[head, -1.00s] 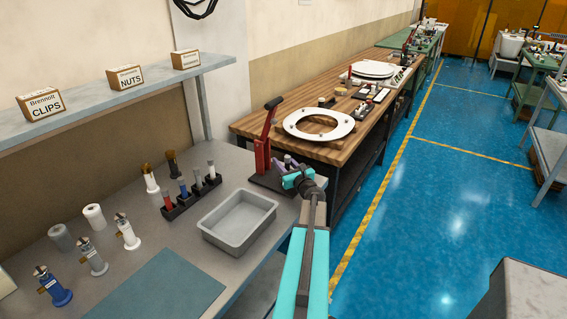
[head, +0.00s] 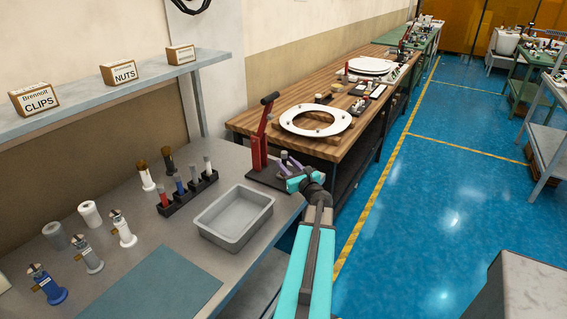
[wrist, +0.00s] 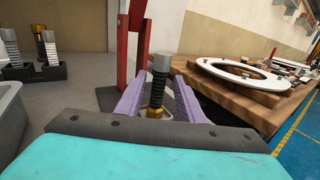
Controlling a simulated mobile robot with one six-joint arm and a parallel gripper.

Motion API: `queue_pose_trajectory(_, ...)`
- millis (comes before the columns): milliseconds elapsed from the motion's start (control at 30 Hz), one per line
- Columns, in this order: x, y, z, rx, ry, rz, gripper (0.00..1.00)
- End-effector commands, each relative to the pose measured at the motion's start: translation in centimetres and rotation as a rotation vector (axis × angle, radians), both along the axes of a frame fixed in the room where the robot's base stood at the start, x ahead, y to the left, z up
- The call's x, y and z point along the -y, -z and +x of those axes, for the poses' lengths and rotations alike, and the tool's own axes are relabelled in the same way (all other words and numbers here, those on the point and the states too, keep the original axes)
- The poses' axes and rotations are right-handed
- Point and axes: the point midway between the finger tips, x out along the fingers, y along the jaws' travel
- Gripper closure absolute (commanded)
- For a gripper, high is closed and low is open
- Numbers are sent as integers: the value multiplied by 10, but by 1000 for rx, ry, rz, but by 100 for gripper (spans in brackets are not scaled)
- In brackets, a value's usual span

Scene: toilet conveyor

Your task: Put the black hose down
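The black hose (wrist: 157,86), dark and ribbed with a grey cap, stands upright between the purple fingers of my gripper (wrist: 158,92) in the wrist view. Gaps show between the hose and both fingers, so the gripper looks open around it. The hose appears to stand at the black base of a red lever press (head: 258,150). In the head view my gripper (head: 290,161) is beside this press, and the hose's grey top (head: 284,156) shows small there.
A grey tray (head: 235,218) lies left of my gripper. A black rack (head: 188,194) of coloured hoses stands behind it, with several valves further left. A wooden bench (head: 335,140) with a toilet seat (head: 316,120) is beyond the press. The blue mat (head: 150,290) is bare.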

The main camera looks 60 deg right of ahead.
Motion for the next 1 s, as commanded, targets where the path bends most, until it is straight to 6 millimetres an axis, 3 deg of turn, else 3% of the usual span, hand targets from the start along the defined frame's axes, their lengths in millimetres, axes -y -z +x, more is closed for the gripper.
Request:
queue_pose_trajectory(500, -30, 1, -47, -1, 1, -1, 66)
queue_pose_trajectory(1000, -33, 0, -53, 0, -1, 0, 66)
